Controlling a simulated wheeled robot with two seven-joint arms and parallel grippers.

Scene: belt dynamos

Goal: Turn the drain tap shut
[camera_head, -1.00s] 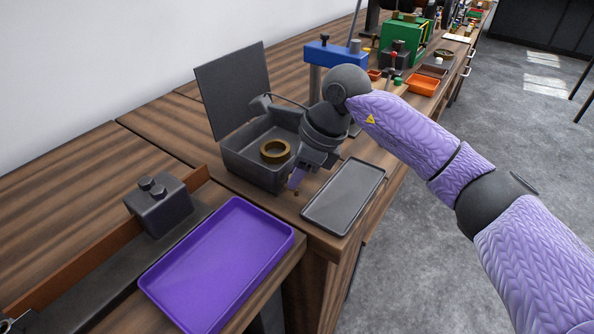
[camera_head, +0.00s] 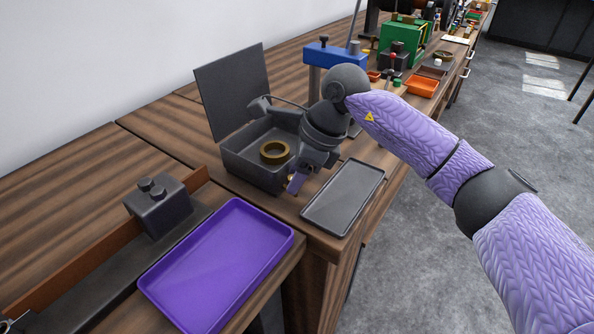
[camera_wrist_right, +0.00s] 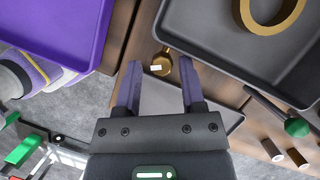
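The drain tap (camera_wrist_right: 162,64) is a small brass piece with a pale mark, on the front side of the dark grey basin (camera_wrist_right: 215,62). In the head view the basin (camera_head: 240,168) stands on the bench, and the tap is mostly hidden by my right gripper (camera_head: 298,182). In the wrist view my right gripper (camera_wrist_right: 160,70) is open, its two purple fingers on either side of the tap near their tips. Gaps show beside the tap; I cannot tell whether either finger touches it.
A bronze ring (camera_head: 275,151) lies in the basin, with an upright dark panel (camera_head: 233,88) behind. A flat grey tray (camera_head: 343,198) lies close to the right of my gripper. A purple tray (camera_head: 218,262) is at front left. A blue device (camera_head: 335,54) stands behind.

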